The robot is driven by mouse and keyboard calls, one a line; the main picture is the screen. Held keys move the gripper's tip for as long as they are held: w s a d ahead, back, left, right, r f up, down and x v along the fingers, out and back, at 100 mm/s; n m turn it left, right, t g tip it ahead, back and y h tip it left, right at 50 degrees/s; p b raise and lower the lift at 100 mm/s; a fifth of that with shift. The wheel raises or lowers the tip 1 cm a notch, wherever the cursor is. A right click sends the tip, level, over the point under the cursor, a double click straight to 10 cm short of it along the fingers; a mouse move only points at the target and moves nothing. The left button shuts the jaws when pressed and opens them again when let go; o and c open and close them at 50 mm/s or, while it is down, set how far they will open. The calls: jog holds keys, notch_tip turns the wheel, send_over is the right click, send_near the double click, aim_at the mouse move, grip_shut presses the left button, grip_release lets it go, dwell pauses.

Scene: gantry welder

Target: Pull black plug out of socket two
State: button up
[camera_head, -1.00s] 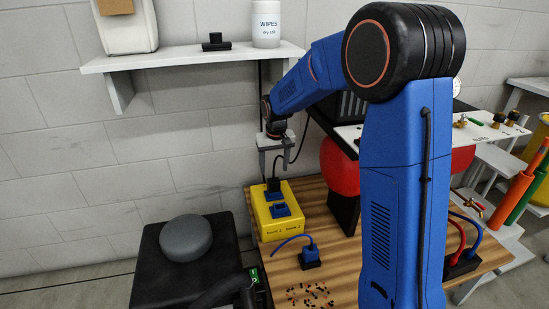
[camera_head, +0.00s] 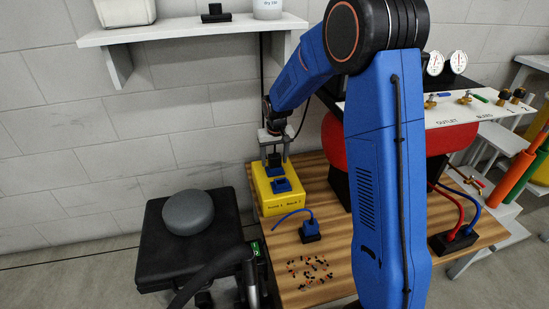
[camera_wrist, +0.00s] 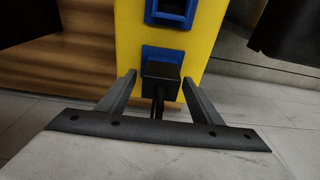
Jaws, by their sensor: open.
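A yellow socket box (camera_head: 297,206) with two blue sockets stands on the wooden table. The black plug (camera_wrist: 161,84) is seated in or at the blue socket (camera_wrist: 162,53) at the box's wall end, and its cable runs toward my wrist. The other blue socket (camera_head: 282,185) is empty. My gripper (camera_head: 274,160) is over the plug, pointing down. In the wrist view, the gripper (camera_wrist: 158,79) is open, with one finger on each side of the plug and gaps visible. I cannot read the socket labels clearly.
A red tank (camera_head: 343,139) is right of the box. A black stool-like stand with a grey disc (camera_head: 188,212) is at left. A shelf (camera_head: 190,36) hangs above.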

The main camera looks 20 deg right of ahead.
aim_at(275, 155)
jog(key=c, duration=1.2)
jog(key=shift+r, duration=0.15)
jog(key=shift+r, duration=0.3)
jog(key=shift+r, duration=2.45)
